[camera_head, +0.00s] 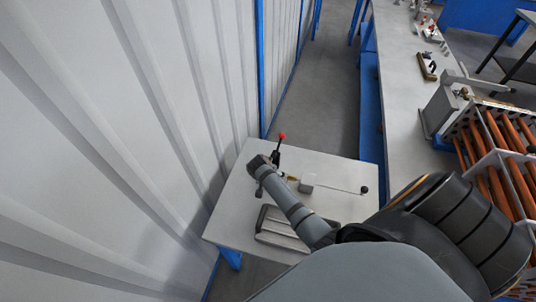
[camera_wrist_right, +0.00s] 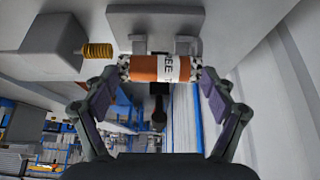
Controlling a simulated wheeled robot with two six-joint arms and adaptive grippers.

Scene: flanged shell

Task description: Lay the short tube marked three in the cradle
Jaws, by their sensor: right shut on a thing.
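The short tube (camera_wrist_right: 145,68) is orange with a white band that bears black lettering, partly readable, and dark speckled ends. In the right wrist view it lies crosswise between the fingertips of my right gripper (camera_wrist_right: 160,82), which is shut on it end to end. Just behind the tube are two small grey uprights (camera_wrist_right: 187,45) on a pale plate, which look like the cradle. I cannot tell whether the tube touches them. In the head view my arm reaches over the small table, and the tube and cradle cannot be made out. My left gripper is not in view.
The pale table (camera_head: 235,215) carries a red-knobbed lever (camera_head: 282,137), a small light block (camera_head: 307,183) and a dark-framed tray (camera_head: 283,231). A block with a brass spring (camera_wrist_right: 97,50) stands beside the tube. A ribbed wall (camera_head: 110,130) is close on the left; a rack of orange tubes (camera_head: 495,150) is right.

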